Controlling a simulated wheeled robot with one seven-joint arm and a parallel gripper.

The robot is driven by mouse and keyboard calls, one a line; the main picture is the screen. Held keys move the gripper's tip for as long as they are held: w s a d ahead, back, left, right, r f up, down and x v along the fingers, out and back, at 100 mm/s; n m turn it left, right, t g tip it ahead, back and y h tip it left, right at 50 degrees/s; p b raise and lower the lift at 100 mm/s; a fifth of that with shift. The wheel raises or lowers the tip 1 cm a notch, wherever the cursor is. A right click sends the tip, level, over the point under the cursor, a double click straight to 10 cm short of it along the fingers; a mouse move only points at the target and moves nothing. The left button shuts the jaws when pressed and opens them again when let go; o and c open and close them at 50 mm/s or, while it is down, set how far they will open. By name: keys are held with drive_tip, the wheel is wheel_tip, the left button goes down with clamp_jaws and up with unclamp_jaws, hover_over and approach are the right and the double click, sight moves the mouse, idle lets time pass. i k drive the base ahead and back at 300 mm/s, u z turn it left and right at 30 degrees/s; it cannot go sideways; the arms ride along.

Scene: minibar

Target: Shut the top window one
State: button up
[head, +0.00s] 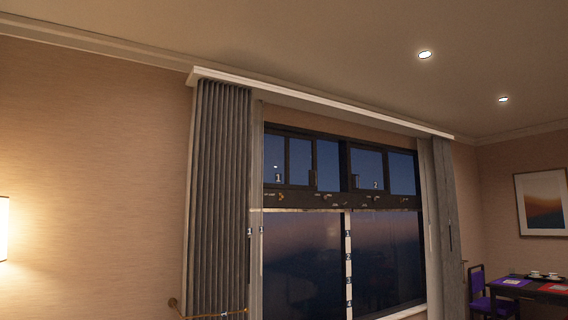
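The top window one (288,160) is the upper left pane in the dark window frame and bears a small "1" label. A dark handle-like piece (313,180) sits at its lower right. Whether this window stands open or shut I cannot tell from this distance. The top window two (376,165), labelled "2", is to its right, past a thick dark post. My gripper is not in view.
Grey curtains hang at the left (218,190) and right (449,220) of the window. Large lower panes (302,255) show a dark sky. A table (530,290) with cups and a purple chair (478,290) stand at the right. A lit lamp (3,228) is at the left edge.

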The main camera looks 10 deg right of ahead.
sight(312, 186)
drive_tip(key=z, duration=0.15)
drive_tip(key=i, duration=0.6)
drive_tip(key=z, duration=0.65)
drive_tip(key=i, duration=1.9)
drive_tip(key=z, duration=0.4)
drive_tip(key=i, duration=1.75)
drive_tip(key=u, duration=0.6)
drive_tip(key=i, duration=1.9)
drive_tip(key=u, duration=0.65)
